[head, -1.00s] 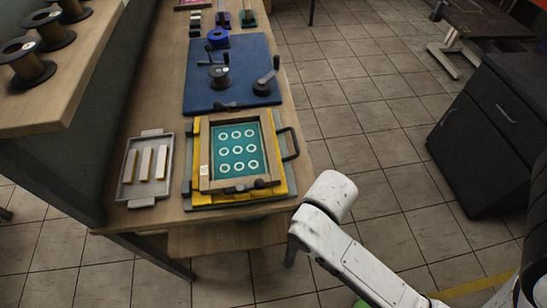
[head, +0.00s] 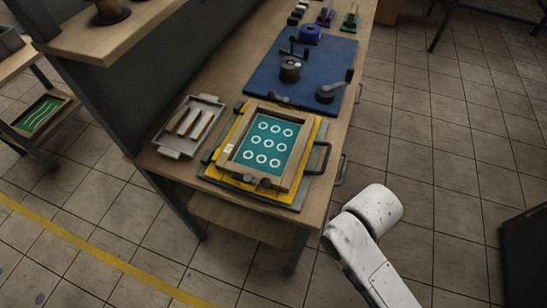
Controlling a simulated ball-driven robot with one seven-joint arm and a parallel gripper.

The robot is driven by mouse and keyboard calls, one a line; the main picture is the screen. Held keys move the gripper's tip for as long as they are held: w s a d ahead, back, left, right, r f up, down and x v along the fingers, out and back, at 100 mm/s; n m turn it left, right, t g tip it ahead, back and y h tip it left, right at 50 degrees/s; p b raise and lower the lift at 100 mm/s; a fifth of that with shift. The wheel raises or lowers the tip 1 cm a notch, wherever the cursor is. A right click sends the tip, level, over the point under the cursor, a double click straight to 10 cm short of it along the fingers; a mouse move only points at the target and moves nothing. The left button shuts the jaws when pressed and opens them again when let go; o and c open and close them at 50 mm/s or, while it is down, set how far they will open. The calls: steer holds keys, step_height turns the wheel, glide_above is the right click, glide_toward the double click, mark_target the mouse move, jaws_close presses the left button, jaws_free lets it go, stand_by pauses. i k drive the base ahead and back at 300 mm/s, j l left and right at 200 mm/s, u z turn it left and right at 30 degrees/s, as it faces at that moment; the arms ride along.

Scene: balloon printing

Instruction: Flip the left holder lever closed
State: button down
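A wooden screen frame (head: 232,147) with a teal mesh and white rings lies on a yellow base (head: 222,170) at the near end of the bench. Small dark fittings (head: 265,183) sit at its front edge, and another dark fitting (head: 208,156) sits at its left side. They are too small to tell which one is the left holder lever, or whether it is open. A black loop handle (head: 321,158) sticks out on the right. My white arm is at the lower right, beside the bench and apart from the frame. My gripper is not visible.
A grey tray (head: 209,101) with several pale strips lies left of the frame. Behind is a blue mat (head: 270,76) with a dark round tool (head: 290,68) and a dark lever-like tool (head: 325,94). Open tiled floor lies right of the bench (head: 345,107).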

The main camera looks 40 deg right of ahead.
mark_target(265, 182)
steer(key=l+u, duration=0.25)
steer(key=l, duration=0.55)
steer(key=l+u, duration=0.25)
steer(key=l, duration=0.55)
steer(key=k+l, duration=0.1)
steer(key=l, duration=0.25)
steer(key=k+l, duration=0.15)
steer(key=l, duration=0.2)
